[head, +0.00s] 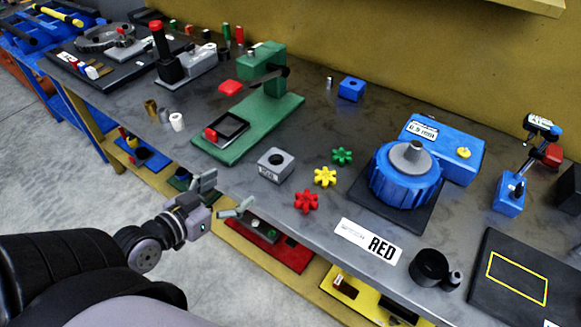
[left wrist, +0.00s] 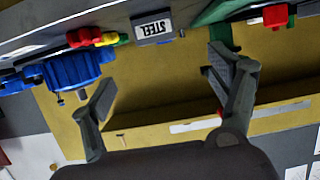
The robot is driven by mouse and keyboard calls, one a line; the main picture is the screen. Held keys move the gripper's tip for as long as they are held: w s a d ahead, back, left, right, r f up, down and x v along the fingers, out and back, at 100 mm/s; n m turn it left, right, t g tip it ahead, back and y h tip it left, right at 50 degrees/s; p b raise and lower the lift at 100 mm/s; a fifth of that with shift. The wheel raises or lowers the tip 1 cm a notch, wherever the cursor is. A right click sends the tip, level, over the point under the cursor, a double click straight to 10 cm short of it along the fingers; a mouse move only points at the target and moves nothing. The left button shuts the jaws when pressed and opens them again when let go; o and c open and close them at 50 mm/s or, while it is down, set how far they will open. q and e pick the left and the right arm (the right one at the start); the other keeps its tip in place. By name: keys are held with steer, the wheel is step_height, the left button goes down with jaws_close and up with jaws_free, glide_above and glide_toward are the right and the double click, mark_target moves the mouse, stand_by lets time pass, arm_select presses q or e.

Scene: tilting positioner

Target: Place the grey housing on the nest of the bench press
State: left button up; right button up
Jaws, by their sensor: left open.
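The grey housing (head: 277,165), a block with a round hole in its top and a label on its front, stands on the bench near the front edge. In the left wrist view the housing (left wrist: 152,27) shows at the top with the label STEEL. The green bench press (head: 268,110) stands behind and left of it. Its nest (head: 227,129) is a dark square frame at the front of the base, with a red part at its left. My left gripper (head: 220,196) is open and empty, off the bench's front edge, left of and below the housing in the picture. My right gripper is not in view.
Red (head: 306,201), yellow (head: 325,177) and green (head: 342,156) star-shaped gears lie right of the housing. A blue rotary unit (head: 405,175) stands further right, with a RED sign (head: 368,241) in front. Small cylinders (head: 177,122) stand left of the press. Coloured trays lie on the shelf below.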

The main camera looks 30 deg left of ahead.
arm_select(q)
steer(key=p, duration=0.1)
glide_toward(281, 158)
steer(key=shift+w+a+f+p, duration=0.1)
steer(key=shift+w+a+p, duration=0.1)
steer(key=shift+w+p, duration=0.6)
steer(key=shift+w+f, duration=0.2)
steer(key=shift+w, duration=0.35)
steer(key=x, duration=0.3)
steer(key=p+x, duration=0.1)
steer(key=shift+w+d, duration=0.15)
steer(key=shift+d, duration=0.2)
steer(key=shift+w+f, duration=0.25)
steer(key=shift+w, duration=0.1)
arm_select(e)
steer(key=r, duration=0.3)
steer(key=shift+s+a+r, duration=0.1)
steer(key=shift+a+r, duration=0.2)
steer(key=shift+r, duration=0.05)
arm_select(q)
steer(key=shift+s, duration=0.1)
